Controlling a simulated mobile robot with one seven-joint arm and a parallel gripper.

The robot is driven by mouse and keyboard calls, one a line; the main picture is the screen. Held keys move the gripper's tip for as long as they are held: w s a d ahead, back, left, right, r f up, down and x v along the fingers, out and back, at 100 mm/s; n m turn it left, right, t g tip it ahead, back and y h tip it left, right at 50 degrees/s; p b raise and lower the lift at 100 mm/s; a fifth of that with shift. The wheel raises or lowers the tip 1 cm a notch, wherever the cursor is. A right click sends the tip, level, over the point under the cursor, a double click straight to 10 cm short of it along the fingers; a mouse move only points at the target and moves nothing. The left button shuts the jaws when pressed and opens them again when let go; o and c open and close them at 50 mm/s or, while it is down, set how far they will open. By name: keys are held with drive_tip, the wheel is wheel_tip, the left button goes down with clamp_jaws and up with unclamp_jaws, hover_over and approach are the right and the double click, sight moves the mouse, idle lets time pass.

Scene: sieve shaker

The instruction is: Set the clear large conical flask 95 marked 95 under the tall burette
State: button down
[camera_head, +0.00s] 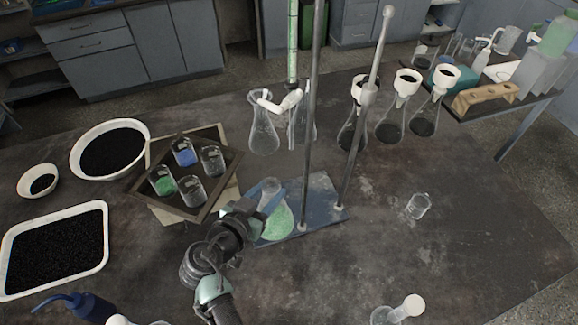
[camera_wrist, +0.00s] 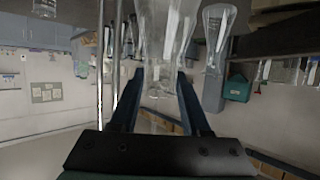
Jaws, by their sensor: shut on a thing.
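My gripper (camera_head: 258,208) is shut on a conical flask (camera_head: 277,220) at the blue-grey stand base. The flask looks clear at the neck and green low down; I cannot tell whether it touches the base. In the wrist view the clear flask (camera_wrist: 165,38) shows between the fingers of my gripper (camera_wrist: 160,78). No 95 mark is readable. The tall burette (camera_head: 293,40), with green liquid, hangs at the back beside the stand rods. Two other clear conical flasks, one left (camera_head: 263,130) and one right (camera_head: 297,128), stand near its lower end.
The stand base (camera_head: 318,197) carries two upright rods (camera_head: 312,110), close right of my gripper. A wooden tray (camera_head: 205,198) of small beakers lies left. Flasks with white funnels (camera_head: 392,125) stand back right. A small beaker (camera_head: 418,206) stands right, with bare table around it.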

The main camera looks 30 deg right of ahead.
drive_tip(key=b+x, duration=0.2)
drive_tip(key=x, duration=0.9)
drive_tip(key=shift+w+r+b, duration=0.15)
drive_tip(key=shift+r+b, duration=0.2)
drive_tip(key=shift+b, duration=0.05)
drive_tip(key=shift+f, duration=0.15)
drive_tip(key=shift+c, duration=1.8)
unclamp_jaws()
drive_tip(key=v, duration=1.2)
drive_tip(key=shift+b, duration=0.4)
